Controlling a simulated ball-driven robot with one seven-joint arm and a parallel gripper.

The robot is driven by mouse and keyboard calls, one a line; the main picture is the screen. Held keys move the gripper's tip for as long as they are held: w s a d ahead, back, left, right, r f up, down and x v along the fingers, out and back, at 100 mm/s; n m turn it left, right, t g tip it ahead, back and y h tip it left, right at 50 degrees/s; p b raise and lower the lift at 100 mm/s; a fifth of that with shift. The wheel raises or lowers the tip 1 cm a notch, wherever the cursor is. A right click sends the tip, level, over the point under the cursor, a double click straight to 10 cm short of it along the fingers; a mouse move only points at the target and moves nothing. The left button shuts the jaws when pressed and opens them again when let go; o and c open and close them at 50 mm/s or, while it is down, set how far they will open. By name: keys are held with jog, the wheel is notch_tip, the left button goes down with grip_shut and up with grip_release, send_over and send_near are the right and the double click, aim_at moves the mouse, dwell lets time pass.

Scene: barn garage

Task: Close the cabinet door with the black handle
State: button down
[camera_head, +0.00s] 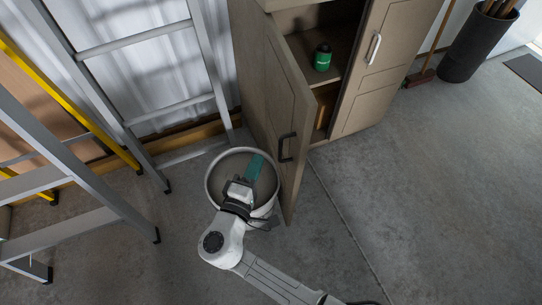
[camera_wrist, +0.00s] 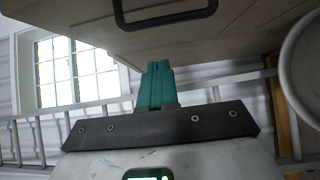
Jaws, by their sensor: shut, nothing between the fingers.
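The tan cabinet door (camera_head: 262,85) with the black handle (camera_head: 286,147) stands open, swung out from the cabinet. My gripper (camera_head: 256,161) is to the left of the door, near the handle and apart from it in the head view. Its teal fingers are shut and empty. In the wrist view, the closed fingers (camera_wrist: 156,72) point toward the door (camera_wrist: 230,35), which fills the top, with the black handle (camera_wrist: 165,18) just above the fingertips. I cannot tell whether the fingertips touch the door.
A round bucket (camera_head: 211,185) stands below my gripper, beside the door. Ladders (camera_head: 95,190) lean at the left. A green can (camera_head: 322,60) stands inside the open cabinet. The other door (camera_head: 372,85) has a white handle and is closed.

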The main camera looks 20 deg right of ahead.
jog(key=shift+w+d+p, duration=0.15)
jog(key=shift+w+d, duration=0.05)
jog(key=shift+d, duration=0.95)
jog(key=shift+w+d+p, duration=0.15)
jog(key=shift+d, duration=1)
